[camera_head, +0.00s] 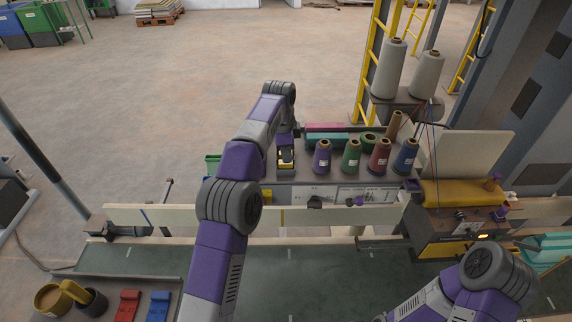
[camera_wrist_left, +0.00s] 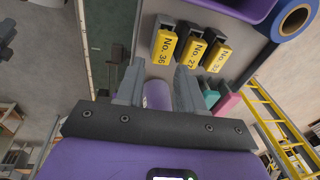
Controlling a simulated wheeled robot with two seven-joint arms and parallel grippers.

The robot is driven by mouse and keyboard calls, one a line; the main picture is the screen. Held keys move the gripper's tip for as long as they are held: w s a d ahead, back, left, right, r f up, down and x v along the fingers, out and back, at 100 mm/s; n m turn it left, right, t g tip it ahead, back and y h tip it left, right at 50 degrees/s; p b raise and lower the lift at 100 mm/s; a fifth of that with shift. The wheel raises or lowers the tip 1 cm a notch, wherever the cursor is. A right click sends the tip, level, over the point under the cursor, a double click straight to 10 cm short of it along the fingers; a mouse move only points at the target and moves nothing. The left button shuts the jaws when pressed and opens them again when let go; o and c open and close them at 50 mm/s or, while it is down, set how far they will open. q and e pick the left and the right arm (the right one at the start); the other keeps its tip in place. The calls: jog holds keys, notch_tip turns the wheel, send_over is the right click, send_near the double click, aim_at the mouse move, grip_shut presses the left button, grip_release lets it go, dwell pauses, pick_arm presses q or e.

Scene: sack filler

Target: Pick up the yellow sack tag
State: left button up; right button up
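Three yellow tags stand in a row in dark holders in the left wrist view, marked No. 36 (camera_wrist_left: 164,46), No. 27 (camera_wrist_left: 190,51) and apparently No. 33 (camera_wrist_left: 217,57). My left gripper (camera_wrist_left: 157,88) is open, its two grey fingers apart with nothing held between them. The tags lie beyond and to the right of the fingertips there, apart from them. In the head view my left gripper (camera_head: 286,159) hangs at the left end of the spool shelf, with small yellow patches at it. My right arm shows at lower right, but its gripper is out of view.
Purple (camera_head: 322,156), green (camera_head: 351,156), red (camera_head: 379,156) and blue (camera_head: 405,156) thread cones stand on the shelf, right of my left gripper. Teal and pink bundles lie behind them. A tray (camera_head: 104,286) with a mug and red and blue items is at lower left.

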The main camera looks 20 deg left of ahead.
pick_arm(q)
jog(key=f, duration=0.4)
jog(key=shift+w+a, duration=0.3)
jog(key=shift+w, duration=0.1)
jog(key=shift+f, duration=0.45)
jog(key=shift+w, duration=0.15)
grip_shut()
